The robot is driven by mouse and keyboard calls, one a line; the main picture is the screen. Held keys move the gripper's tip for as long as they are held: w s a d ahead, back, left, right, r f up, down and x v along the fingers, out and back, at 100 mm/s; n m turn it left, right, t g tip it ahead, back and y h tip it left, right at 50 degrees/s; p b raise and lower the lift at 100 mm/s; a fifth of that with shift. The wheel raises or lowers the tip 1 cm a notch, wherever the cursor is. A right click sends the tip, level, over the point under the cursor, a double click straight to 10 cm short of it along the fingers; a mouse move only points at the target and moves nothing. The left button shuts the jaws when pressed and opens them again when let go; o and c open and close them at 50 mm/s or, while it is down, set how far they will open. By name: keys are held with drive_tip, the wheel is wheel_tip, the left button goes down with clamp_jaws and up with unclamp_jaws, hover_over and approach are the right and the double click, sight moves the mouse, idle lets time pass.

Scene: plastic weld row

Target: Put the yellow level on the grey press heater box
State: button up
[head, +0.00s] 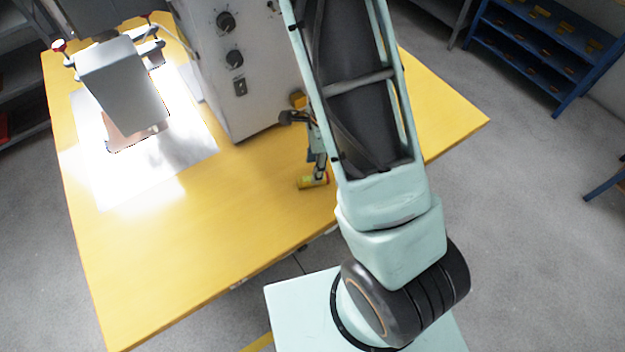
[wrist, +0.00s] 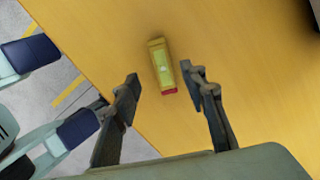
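The yellow level (wrist: 160,62) lies on the yellow table, a short bar with a pale window and a red end. In the head view the level (head: 311,182) is near the table's front edge, partly behind my gripper (head: 318,165). In the wrist view my gripper (wrist: 165,82) is open and empty. The level's red end shows between the fingertips, and its far end reaches beyond them. I cannot tell how high the fingertips are above it. The grey press heater box (head: 262,97), with dark knobs on its front, stands behind and left of my gripper; its top is cut off.
The yellow table (head: 160,250) has clear room at its front left. A press head (head: 122,80) stands over a bright metal plate (head: 195,150) at the left. An orange thing (head: 298,99) shows beside the box. A blue shelf (head: 545,50) stands far right.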

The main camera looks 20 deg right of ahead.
wheel_tip(320, 180, down, 6)
drive_tip(key=shift+w+r+b, duration=0.15)
drive_tip(key=shift+b, duration=0.45)
clamp_jaws()
